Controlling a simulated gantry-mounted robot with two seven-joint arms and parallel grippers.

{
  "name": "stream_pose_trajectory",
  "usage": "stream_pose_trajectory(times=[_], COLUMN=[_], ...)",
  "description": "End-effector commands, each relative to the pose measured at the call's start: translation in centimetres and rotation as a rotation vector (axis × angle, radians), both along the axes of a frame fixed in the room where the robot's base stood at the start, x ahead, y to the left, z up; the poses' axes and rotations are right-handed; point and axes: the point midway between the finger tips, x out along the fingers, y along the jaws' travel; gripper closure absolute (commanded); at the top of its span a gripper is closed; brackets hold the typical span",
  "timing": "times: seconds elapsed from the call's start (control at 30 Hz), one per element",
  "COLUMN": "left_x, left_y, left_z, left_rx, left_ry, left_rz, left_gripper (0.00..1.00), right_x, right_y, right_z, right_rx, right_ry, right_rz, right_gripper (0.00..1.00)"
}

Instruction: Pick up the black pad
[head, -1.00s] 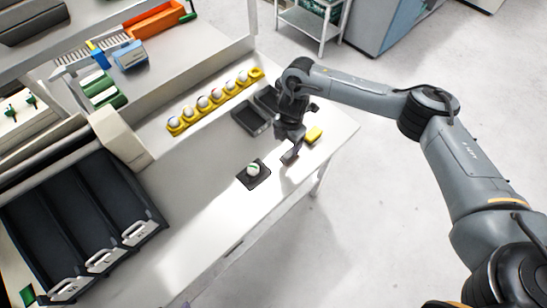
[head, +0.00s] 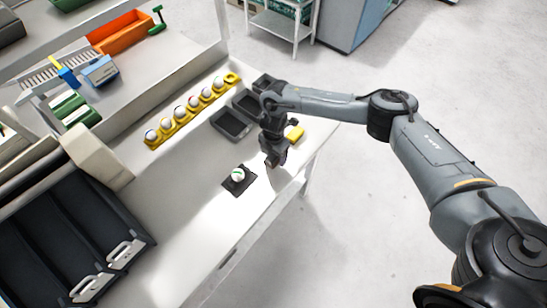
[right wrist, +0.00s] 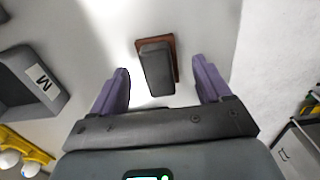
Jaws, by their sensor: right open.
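A black pad (right wrist: 157,72), a dark rounded block on a reddish-brown base, lies on the white table in the right wrist view. My right gripper (right wrist: 163,82) is open, with its purple fingers on either side of the pad in that picture; I see no contact. In the head view my right gripper (head: 274,159) is low over the table near its right edge, and I cannot make out this block there. A flat black square (head: 238,186) with a white and green egg (head: 238,174) on it lies just left of the gripper. My left gripper is not in view.
Dark trays (head: 232,124) and a yellow holder with several eggs (head: 186,111) stand behind the gripper. Large black bins (head: 45,235) fill the left front. The table's middle is clear.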

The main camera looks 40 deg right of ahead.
Motion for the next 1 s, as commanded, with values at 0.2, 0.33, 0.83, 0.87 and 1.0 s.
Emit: stream_pose_trajectory(times=[0.2,0.33,0.83,0.87,1.0], left_x=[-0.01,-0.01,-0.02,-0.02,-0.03], left_y=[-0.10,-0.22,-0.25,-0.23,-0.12], left_z=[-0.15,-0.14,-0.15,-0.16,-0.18], left_rx=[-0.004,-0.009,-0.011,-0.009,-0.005], left_ry=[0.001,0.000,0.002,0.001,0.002], left_rz=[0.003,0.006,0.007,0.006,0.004], left_gripper=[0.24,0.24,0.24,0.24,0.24], right_x=[0.04,0.04,0.06,0.06,0.06], right_y=[0.09,0.07,0.06,0.06,0.06], right_z=[-1.52,-1.56,-1.51,-1.50,-1.50], right_rx=[0.001,0.001,0.001,0.001,0.001], right_ry=[-0.001,-0.001,-0.001,-0.001,-0.001], right_rz=[0.000,0.001,0.000,0.000,0.000], right_gripper=[0.22,0.22,0.83,0.83,0.83])
